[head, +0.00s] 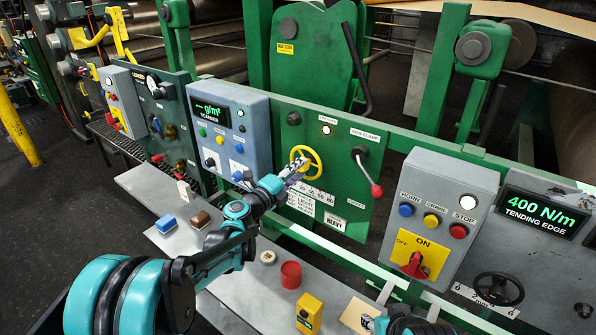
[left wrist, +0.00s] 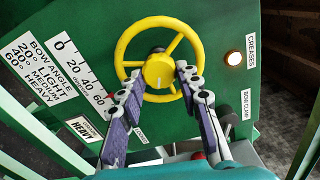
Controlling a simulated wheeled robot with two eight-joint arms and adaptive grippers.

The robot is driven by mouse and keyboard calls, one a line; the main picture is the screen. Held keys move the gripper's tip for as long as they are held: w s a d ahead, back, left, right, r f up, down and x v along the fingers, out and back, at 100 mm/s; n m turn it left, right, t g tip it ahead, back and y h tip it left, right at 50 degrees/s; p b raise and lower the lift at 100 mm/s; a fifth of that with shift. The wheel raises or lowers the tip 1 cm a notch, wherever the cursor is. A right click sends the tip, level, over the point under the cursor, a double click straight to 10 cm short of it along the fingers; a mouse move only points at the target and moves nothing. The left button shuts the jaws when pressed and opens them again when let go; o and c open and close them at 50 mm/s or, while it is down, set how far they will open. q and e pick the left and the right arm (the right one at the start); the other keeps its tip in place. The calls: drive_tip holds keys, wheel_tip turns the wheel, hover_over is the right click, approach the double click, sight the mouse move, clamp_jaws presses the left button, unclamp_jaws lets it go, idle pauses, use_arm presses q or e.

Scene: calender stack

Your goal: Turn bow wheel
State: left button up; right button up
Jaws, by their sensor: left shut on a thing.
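The bow wheel is a yellow three-spoked handwheel (head: 315,155) on the green panel in the head view. It also shows in the left wrist view (left wrist: 179,47), with a round yellow hub. My left gripper (head: 292,170) reaches it from the lower left. In the left wrist view, the gripper's (left wrist: 160,82) two dark fingers lie on either side of the hub, over the lower part of the wheel, and are shut on it. A bow angle scale (left wrist: 80,75) and a HEAVY label (left wrist: 85,128) sit beside the wheel. Of my right arm only a small part shows at the bottom edge.
A red-knobbed bow clamp lever (head: 369,175) is right of the wheel. A lit CREASES lamp (left wrist: 234,58) is close by. A grey switch box (head: 445,210) stands further right. The shelf below holds a red cup (head: 291,274), a yellow box (head: 309,313) and small blocks.

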use_arm(q)
drive_tip(key=o, duration=1.2)
drive_tip(key=shift+c, duration=0.2)
drive_tip(key=v, duration=1.2)
